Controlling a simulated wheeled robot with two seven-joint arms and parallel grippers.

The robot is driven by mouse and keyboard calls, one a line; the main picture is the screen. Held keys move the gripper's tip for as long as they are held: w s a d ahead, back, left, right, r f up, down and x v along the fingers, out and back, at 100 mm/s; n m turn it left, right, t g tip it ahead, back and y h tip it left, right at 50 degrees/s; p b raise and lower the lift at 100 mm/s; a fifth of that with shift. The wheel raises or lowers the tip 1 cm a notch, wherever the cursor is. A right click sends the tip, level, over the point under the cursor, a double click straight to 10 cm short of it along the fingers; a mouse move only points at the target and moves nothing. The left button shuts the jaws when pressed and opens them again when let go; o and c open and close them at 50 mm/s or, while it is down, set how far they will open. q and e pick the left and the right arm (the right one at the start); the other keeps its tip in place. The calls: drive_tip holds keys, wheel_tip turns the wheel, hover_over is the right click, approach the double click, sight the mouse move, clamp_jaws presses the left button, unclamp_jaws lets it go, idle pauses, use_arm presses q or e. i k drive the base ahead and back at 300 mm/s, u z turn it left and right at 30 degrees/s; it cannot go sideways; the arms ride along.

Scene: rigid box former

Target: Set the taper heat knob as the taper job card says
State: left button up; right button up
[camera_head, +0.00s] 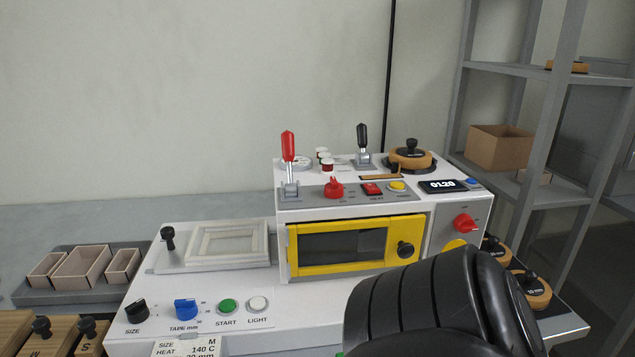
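A white job card (186,348) at the front edge reads SIZE M, HEAT 140 C and a tape width that looks like 20 mm; its lower part is cut off. A red knob (334,187) sits on the upper machine's sloped panel, and another red knob (465,223) is on its right front face. I cannot read their scales or tell which is the heat knob. A black arm part of mine covers the lower right, in front of the machine. Neither gripper's fingers show.
The white base carries a black SIZE knob (136,311), blue TAPE knob (186,308), green START button (227,307) and white LIGHT button (258,304). A yellow-framed door (357,246) is shut. A red-handled lever (289,148) stands above. Shelves (556,185) stand at right.

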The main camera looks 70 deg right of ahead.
sight(332, 189)
drive_tip(key=k, duration=0.5)
drive_tip(key=z, duration=1.15)
